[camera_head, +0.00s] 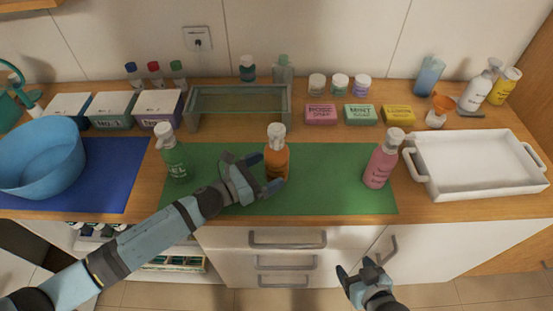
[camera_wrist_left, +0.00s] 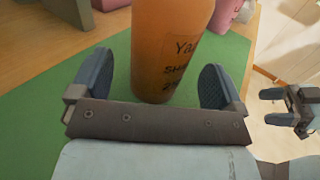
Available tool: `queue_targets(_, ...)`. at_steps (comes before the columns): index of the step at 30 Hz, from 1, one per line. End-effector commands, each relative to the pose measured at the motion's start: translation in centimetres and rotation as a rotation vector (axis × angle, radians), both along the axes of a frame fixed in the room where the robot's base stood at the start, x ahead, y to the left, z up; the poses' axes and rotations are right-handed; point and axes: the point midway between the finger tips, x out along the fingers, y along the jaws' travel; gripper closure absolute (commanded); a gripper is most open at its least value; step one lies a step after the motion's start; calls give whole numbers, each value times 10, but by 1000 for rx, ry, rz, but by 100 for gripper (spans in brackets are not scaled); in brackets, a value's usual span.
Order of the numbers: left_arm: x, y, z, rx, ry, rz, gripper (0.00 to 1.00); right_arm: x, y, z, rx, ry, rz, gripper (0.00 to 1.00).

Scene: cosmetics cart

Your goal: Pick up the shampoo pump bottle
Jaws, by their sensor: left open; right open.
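The orange pump bottle (camera_head: 277,158) with a white pump top stands upright on the green mat (camera_head: 330,189). In the left wrist view the orange bottle (camera_wrist_left: 170,45) has a label partly reading "SH"; its top is out of frame. My left gripper (camera_head: 267,178) is open at the bottle's left side, low down. Its two fingers stand on either side of the bottle, with gaps visible between. My right gripper (camera_head: 358,269) is open and empty in front of the counter; it also shows in the left wrist view (camera_wrist_left: 272,107).
A green pump bottle (camera_head: 174,158) and a pink pump bottle (camera_head: 381,163) stand on the mat, left and right. A white tray (camera_head: 412,172) is at right, a blue basin (camera_head: 40,178) at left. Soaps, jars and a green-grey rack (camera_head: 238,121) line the back.

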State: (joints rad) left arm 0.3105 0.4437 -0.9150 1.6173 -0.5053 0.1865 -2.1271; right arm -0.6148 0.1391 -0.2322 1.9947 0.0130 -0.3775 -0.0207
Motion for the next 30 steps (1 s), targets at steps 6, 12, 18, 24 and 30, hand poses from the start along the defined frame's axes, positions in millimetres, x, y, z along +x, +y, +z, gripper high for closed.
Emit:
queue_targets(6, 17, -26, 1, 1, -1, 0, 6, 1, 0, 8, 0, -3, 0, 33)
queue_targets(12, 19, -29, 0, 1, 0, -1, 6, 0, 1, 8, 1, -2, 2, 33)
queue_targets(18, 19, -29, 0, 1, 0, -1, 29, -1, 2, 6, 1, 2, 5, 33)
queue_targets(24, 19, -29, 1, 0, -1, -1, 68, -1, 2, 5, 1, 4, 5, 33)
queue_targets(30, 19, -29, 1, 0, -1, -1, 68, -1, 2, 5, 0, 4, 4, 33)
